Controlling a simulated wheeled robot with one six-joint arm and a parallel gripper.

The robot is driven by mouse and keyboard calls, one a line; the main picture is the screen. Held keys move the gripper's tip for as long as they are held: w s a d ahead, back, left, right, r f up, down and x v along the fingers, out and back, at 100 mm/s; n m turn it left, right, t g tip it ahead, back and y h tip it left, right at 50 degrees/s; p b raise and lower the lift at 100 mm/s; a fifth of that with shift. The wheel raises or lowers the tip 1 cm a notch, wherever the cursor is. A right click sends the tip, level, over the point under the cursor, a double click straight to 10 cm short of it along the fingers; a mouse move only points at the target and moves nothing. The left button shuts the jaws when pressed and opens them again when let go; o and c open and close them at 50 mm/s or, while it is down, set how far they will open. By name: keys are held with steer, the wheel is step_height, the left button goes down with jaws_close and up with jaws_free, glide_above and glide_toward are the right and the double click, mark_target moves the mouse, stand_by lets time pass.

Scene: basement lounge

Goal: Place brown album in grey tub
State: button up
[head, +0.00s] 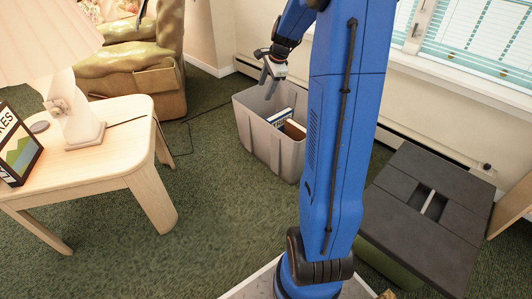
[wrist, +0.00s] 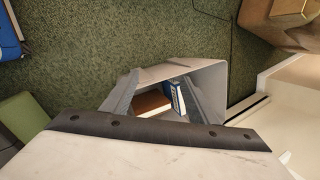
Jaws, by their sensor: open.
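The grey tub (head: 268,146) stands on the green carpet, open at the top. The brown album (head: 294,130) is inside it, beside a blue-and-white book. In the wrist view the brown album (wrist: 152,103) shows its brown face within the tub (wrist: 180,71), left of the blue book. My gripper (head: 268,82) is open and empty above the tub's back left rim, apart from the album. The album's lower part is hidden by the tub wall, and my blue arm covers the area right of the tub.
The blue-and-white book (head: 280,116) shares the tub. A wooden side table (head: 105,165) with a lamp (head: 75,115) and a framed picture (head: 17,148) stands left. A dark-topped table (head: 430,205) is at right, an armchair (head: 140,65) behind. Carpet between side table and tub is clear.

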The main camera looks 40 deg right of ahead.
steer(key=s+a+r+n, duration=0.5)
steer(key=s+a, duration=0.4)
steer(key=s+a+r+n, duration=0.4)
steer(key=s+a+n, duration=0.2)
steer(key=s+a, duration=0.3)
steer(key=s+a+f+n, duration=0.1)
steer(key=s+a+n, duration=0.3)
steer(key=s, duration=0.5)
steer(key=s+a+f+n, duration=0.1)
steer(key=s+a+n, duration=0.2)
steer(key=s, duration=0.6)
steer(key=n, duration=0.2)
steer(key=shift+s+a+n+t+h, duration=0.3)
steer(key=shift+a+n+h, duration=0.1)
